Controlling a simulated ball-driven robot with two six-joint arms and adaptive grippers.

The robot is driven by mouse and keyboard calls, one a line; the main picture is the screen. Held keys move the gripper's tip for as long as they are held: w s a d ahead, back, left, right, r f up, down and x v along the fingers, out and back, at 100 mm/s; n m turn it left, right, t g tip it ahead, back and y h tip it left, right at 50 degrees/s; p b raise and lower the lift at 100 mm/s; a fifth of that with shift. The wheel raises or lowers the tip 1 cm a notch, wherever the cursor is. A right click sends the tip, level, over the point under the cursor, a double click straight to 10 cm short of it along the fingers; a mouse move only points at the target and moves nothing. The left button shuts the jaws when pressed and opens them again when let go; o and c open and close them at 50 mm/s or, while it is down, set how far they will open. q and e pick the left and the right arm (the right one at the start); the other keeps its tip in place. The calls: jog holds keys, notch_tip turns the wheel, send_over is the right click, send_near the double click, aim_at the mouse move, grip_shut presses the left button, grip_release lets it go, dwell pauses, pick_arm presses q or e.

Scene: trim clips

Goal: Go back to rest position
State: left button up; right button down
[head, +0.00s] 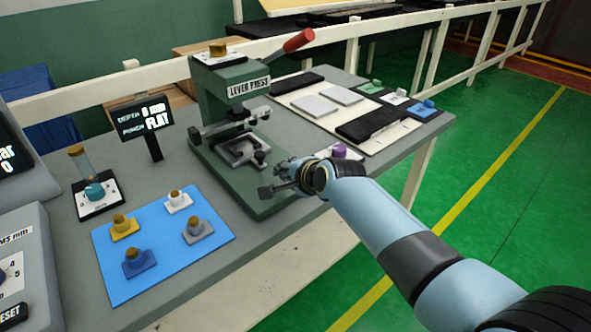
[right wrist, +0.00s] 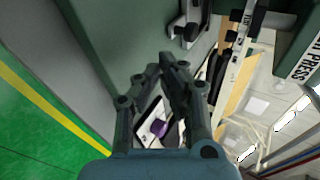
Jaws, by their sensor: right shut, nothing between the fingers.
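My right gripper (head: 278,182) is shut and empty in the head view, just in front of the green lever press (head: 225,100) and over the right front part of its base. In the right wrist view, its fingers (right wrist: 163,75) meet with nothing between them, and the press's green body fills the area beyond. The press has a red-tipped lever (head: 298,40) pointing up to the right. A purple knob (head: 339,150) sits partly hidden behind my right wrist, and it also shows between the finger links in the right wrist view (right wrist: 157,128). My left gripper is not in view.
A blue mat (head: 165,270) holds several coloured clip-like pieces at the front left. A small display (head: 145,118) stands left of the press. A white board (head: 300,95) with grey plates and a black strip lies behind the wrist. Green floor is open to the right.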

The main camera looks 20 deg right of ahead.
jog(key=s+d+r+n+g+h, duration=0.1)
jog(key=s+d+r+n+g, duration=0.15)
jog(key=s+n, duration=0.7)
jog(key=s+d+r+n+g+h, duration=0.15)
jog(key=s+d+r, duration=0.25)
jog(key=s, duration=1.2)
jog(key=s+d+r+n+g+h, duration=0.1)
jog(key=s+d+r+n+g, duration=0.4)
jog(key=s, duration=0.8)
notch_tip(320, 180, down, 40)
jog(key=s+d+b, duration=0.2)
jog(key=b, duration=0.9)
pick_arm(q)
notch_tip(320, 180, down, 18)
jog(key=b, duration=0.7)
pick_arm(e)
jog(key=s+f+g, duration=0.1)
jog(key=s+f, duration=1.7)
jog(key=f, duration=0.5)
jog(key=shift+s+d, duration=0.15)
jog(key=shift+d, duration=0.05)
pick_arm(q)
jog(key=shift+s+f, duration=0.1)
pick_arm(e)
jog(key=shift+f+y, duration=0.1)
jog(key=shift+y, duration=0.15)
